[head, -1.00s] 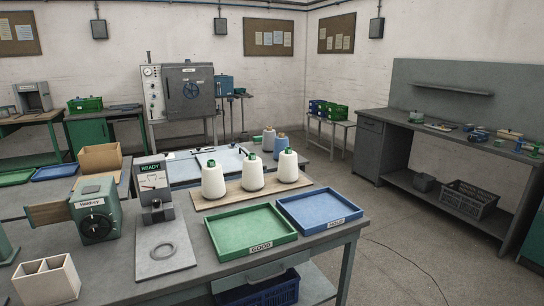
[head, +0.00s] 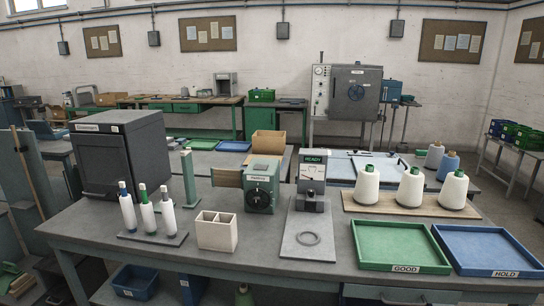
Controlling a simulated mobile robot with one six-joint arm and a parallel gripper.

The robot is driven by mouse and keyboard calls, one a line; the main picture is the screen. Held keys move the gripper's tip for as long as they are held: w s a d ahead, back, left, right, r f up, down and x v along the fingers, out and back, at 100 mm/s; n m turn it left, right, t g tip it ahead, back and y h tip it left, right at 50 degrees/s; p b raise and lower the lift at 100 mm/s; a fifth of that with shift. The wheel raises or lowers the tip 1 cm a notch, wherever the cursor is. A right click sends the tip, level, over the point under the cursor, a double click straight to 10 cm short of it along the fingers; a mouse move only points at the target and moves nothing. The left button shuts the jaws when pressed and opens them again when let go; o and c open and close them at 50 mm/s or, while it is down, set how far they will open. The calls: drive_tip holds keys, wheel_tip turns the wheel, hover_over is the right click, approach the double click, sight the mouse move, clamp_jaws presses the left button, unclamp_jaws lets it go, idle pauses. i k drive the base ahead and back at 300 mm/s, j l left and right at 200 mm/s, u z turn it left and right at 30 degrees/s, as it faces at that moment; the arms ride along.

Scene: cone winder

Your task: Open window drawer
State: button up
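No drawer is clearly marked as the window drawer. A drawer front with a bar handle (head: 402,300) shows under the front table's right half, cut by the lower picture edge; it looks shut. A bench with green drawer fronts (head: 187,107) stands along the back wall, too small to tell whether any is ajar. A bright window (head: 38,5) is cut off at the top left, high on that wall. My gripper is not in view.
The front table (head: 270,235) holds a dark box-shaped machine (head: 118,155), white bobbins, a READY gauge (head: 312,178), three white cones, a green tray (head: 398,246) and a blue tray (head: 486,250). A blue bin (head: 135,282) sits below. Floor shows at the right.

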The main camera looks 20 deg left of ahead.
sight(107, 190)
drive_tip(key=u, duration=1.9)
drive_tip(key=i+j, duration=0.2)
drive_tip(key=i, duration=0.65)
drive_tip(key=i+j+u, duration=0.1)
drive_tip(key=i+j, duration=0.15)
drive_tip(key=i, duration=0.55)
drive_tip(key=i+j, duration=0.1)
drive_tip(key=i, duration=0.75)
drive_tip(key=i+j, duration=0.15)
drive_tip(key=i, duration=0.7)
drive_tip(key=j+u, duration=0.05)
